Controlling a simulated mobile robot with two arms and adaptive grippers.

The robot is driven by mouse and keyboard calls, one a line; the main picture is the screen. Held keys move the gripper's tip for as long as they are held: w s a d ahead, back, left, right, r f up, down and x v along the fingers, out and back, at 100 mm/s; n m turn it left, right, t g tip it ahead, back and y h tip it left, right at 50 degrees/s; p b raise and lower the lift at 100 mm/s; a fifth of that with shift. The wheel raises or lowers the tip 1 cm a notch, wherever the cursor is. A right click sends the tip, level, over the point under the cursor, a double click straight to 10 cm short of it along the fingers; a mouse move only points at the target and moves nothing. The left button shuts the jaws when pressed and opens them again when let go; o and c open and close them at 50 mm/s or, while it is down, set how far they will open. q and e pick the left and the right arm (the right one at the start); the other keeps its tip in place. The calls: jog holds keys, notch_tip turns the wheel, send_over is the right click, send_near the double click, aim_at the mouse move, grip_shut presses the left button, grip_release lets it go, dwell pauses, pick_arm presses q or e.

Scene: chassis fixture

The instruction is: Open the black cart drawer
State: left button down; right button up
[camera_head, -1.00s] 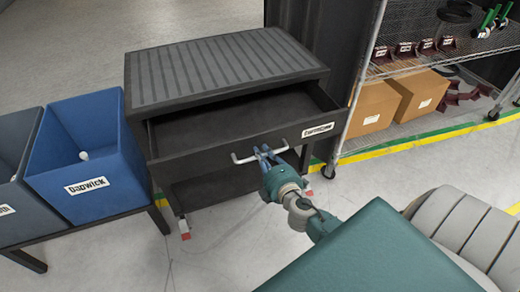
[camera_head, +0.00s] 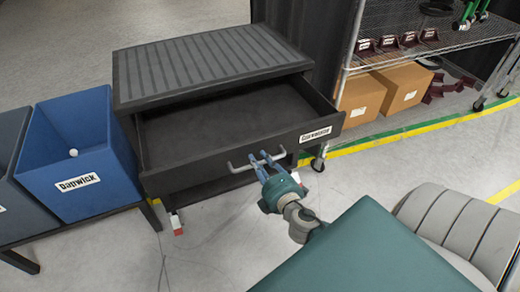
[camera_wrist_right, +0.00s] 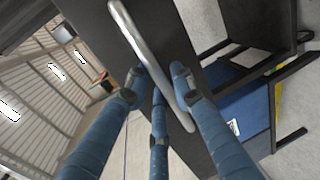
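The black cart (camera_head: 215,65) stands in the middle of the head view with its drawer (camera_head: 210,125) pulled out. The inside of the drawer looks empty. Its front panel (camera_head: 200,172) carries a light bar handle (camera_head: 240,167) and a white label. My right gripper (camera_head: 264,160) is at the handle, its blue fingers on both sides of the bar. My left gripper is not in view.
A blue bin (camera_head: 80,150) holding a small white ball stands on a low bench left of the cart. A wire shelf (camera_head: 430,55) with cardboard boxes (camera_head: 362,98) stands at the right. Floor in front of the cart is clear.

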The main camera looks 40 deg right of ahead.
jog(key=shift+o, duration=0.4)
jog(key=v, duration=1.2)
